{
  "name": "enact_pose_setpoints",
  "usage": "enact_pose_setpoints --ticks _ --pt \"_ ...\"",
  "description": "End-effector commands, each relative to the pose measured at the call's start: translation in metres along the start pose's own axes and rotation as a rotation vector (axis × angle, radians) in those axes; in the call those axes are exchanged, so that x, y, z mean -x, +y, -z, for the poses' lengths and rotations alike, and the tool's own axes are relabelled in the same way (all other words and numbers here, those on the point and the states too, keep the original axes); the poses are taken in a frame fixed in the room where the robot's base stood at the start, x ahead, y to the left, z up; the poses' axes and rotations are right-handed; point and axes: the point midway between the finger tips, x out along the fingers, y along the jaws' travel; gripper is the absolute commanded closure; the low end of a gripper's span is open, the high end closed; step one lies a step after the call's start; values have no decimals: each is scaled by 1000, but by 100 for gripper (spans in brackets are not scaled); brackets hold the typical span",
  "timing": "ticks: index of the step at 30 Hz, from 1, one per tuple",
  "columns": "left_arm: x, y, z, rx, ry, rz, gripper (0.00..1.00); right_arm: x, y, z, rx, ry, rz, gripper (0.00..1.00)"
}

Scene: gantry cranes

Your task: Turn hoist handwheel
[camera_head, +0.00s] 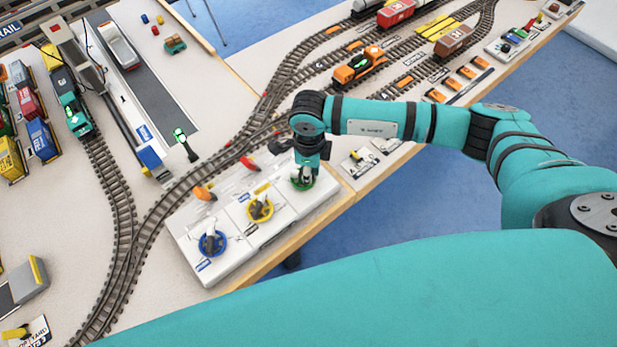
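A white control panel (262,235) lies at the table's front edge and bears three small handwheels. They are a blue handwheel (205,247), a yellow handwheel (252,216) and a green handwheel (297,186). I cannot read which label marks the hoist. My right gripper (304,178) points down onto the green handwheel and hides much of it. Its fingers are over the wheel's middle, but they are too small to tell whether they grip it. My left gripper is not in view.
Levers with orange (204,193) and red (249,163) handles stand along the panel's back side. Curved rail track (160,205) runs close behind it. A green locomotive (75,118) and coloured containers (40,136) stand at the left. An orange locomotive (360,67) stands on the far tracks.

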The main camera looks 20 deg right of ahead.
Motion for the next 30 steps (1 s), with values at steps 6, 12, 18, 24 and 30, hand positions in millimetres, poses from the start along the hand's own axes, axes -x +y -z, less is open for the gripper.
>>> enact_pose_setpoints --ticks 6,12,18,24,30 --pt "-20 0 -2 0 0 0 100 -2 -3 0 116 -2 3 100" --pt "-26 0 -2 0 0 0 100 0 -4 0 172 -1 2 100" --pt "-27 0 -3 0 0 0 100 1 -4 -1 190 -2 2 100" --pt "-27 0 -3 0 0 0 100 1 -4 -1 192 -2 2 100" --pt "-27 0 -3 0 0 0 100 1 -4 -1 191 -2 2 77"
